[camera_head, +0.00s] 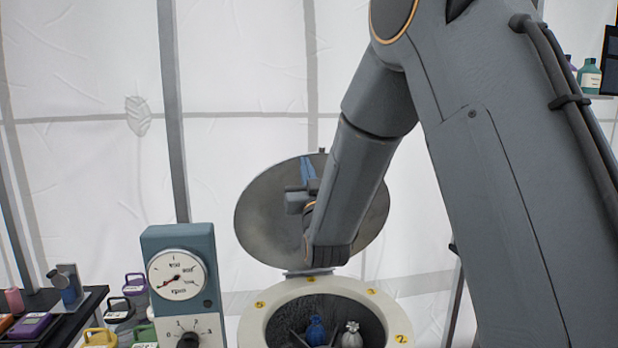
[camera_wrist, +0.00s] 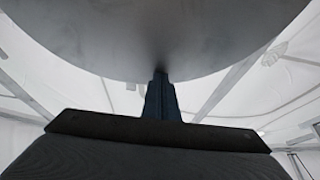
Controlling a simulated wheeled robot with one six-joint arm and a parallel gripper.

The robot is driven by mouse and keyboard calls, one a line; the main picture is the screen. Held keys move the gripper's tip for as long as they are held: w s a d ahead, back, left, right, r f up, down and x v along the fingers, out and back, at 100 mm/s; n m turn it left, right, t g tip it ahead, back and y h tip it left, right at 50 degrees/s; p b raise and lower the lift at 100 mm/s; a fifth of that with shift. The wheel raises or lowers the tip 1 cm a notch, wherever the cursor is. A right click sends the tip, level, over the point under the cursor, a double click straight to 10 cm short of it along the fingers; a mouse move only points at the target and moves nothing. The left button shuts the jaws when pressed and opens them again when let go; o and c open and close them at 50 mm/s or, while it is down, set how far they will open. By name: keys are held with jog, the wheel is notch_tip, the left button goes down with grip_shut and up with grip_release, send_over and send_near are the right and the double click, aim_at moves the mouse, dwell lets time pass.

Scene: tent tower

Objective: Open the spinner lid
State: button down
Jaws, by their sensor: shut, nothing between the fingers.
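The spinner (camera_head: 258,325) stands at the bottom centre of the head view, a cream round drum with a dark inside and yellow number marks on its rim. Its round grey metal lid (camera_head: 262,215) stands raised on the hinge at the back, leaving the drum open. A blue bag (camera_head: 316,330) and a silver bag (camera_head: 351,335) sit inside. My gripper (camera_wrist: 160,98) is shut and empty, its blue fingers close under the lid's surface (camera_wrist: 160,40) in the wrist view. In the head view my arm covers part of the lid. I cannot tell whether the fingers touch it.
A teal and white control box (camera_head: 180,275) with a dial and a black knob stands left of the spinner. Several coloured jugs (camera_head: 125,305) and a dark table (camera_head: 90,300) are further left. A shelf with a green bottle (camera_head: 590,76) is at upper right.

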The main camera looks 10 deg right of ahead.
jog(key=w+r+g, duration=0.1)
jog(key=w+r, duration=0.1)
jog(key=w, duration=0.7)
jog(key=w+r+g+b, duration=0.1)
jog(key=w+r, duration=0.2)
jog(key=w, duration=0.7)
jog(key=shift+w+a+g, duration=0.25)
jog(key=shift+a+g, duration=0.15)
jog(key=shift+s+r+b, duration=0.1)
jog(key=shift+b, duration=0.2)
